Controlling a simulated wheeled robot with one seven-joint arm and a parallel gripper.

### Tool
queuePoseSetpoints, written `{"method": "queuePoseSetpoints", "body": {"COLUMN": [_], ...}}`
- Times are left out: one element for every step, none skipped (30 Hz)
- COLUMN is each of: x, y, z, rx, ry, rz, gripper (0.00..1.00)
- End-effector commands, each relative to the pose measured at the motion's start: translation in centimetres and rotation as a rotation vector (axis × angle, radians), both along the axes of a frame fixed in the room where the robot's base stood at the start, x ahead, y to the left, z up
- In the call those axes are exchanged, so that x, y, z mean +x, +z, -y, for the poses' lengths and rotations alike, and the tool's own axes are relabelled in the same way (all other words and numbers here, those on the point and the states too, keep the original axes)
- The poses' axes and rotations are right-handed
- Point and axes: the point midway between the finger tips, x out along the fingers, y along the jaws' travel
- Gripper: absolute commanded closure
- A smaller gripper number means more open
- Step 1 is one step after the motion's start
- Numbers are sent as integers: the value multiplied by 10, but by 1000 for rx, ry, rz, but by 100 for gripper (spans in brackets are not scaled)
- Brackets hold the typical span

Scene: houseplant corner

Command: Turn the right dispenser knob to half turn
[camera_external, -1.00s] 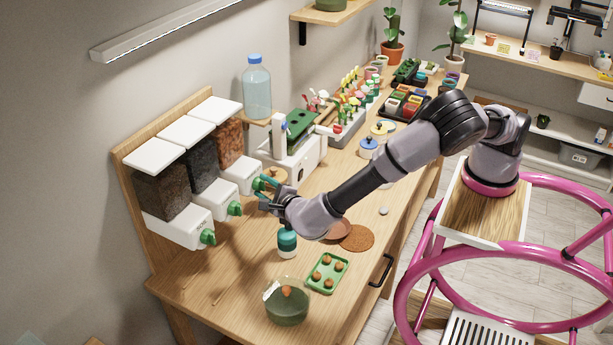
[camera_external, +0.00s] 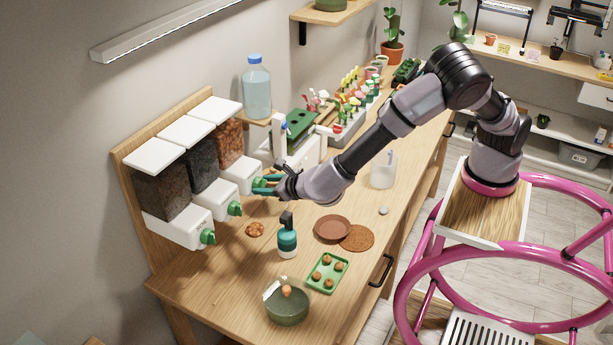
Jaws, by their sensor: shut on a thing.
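The right dispenser (camera_external: 236,176) is a white unit with orange-brown granules in its clear hopper, at the wall end of the bench. Its green knob (camera_external: 259,183) faces the bench and is partly hidden by my fingers. My gripper (camera_external: 266,185) has teal fingers and is shut on this knob, reaching in from the right. The knob's exact turn angle cannot be made out. The middle dispenser knob (camera_external: 235,208) and the left dispenser knob (camera_external: 208,236) are green and free of my gripper.
A small orange-brown pile (camera_external: 255,229) lies on the bench below the dispensers. A teal spray bottle (camera_external: 287,241) stands near my gripper. A terracotta saucer (camera_external: 332,228), green tray (camera_external: 327,272) and green bowl (camera_external: 287,306) sit in front.

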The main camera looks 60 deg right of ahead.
Motion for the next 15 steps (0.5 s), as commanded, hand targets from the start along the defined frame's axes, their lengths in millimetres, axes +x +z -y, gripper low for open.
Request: {"method": "queuePoseSetpoints", "body": {"x": [-1,-1,0,0,0,0,0,0,0,0,0,0,0,0,1], "y": [1,1,1,1,1,1,1,1,1,1,2,1,1,1,1], "z": [1,1,2,2,3,3,3,4,4,5,5,5,7,6,7], "rx": [45,73,110,140,168,205,233,262,300,329,357,395,425,453,491], "ry": [0,1,0,-1,0,0,1,0,0,0,0,0,-3,-1,-3], "rz": [-2,-2,-2,-2,-2,-2,-3,-2,-3,-2,-2,-3,-2,-2,-2], "gripper": [100,100,100,100,100,100,100,100,100,100,100,100,100,100,100]}}
